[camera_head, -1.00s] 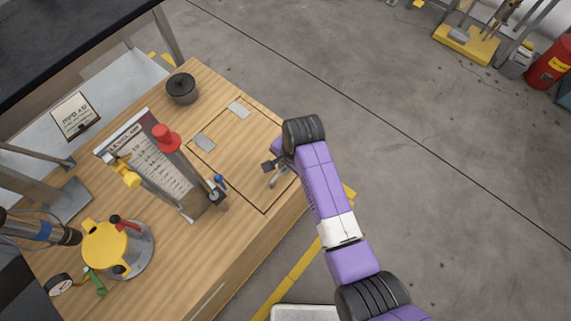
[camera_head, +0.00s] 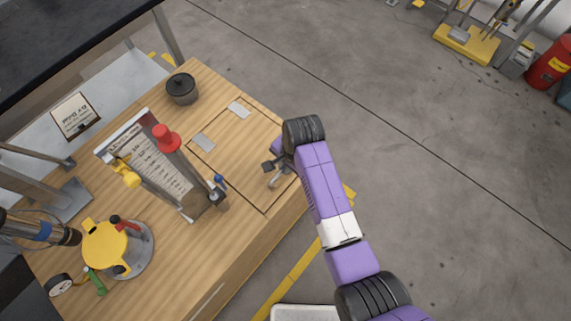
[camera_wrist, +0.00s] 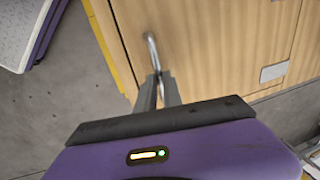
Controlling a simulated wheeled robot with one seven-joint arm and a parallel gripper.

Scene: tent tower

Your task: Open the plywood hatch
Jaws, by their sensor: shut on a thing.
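The plywood hatch (camera_head: 235,152) is a square panel in the wooden bench top. It looks flat, level with the top around it. Two grey hinge plates (camera_head: 204,142) sit along its upper-left side. A metal handle (camera_wrist: 151,45) stands on the hatch near the side facing my arm. My gripper (camera_head: 271,168) is over that side of the hatch. In the wrist view my gripper (camera_wrist: 158,84) is shut on the handle's near end, and the fingers hide that part. The hatch surface (camera_wrist: 205,35) fills much of the top of that view.
Left of the hatch stand a tilted printed board (camera_head: 155,167) with a red knob, and a yellow-topped device (camera_head: 105,245). A dark round pot (camera_head: 182,88) is near the hatch's upper corner. The concrete floor (camera_head: 430,170) right of the bench is clear.

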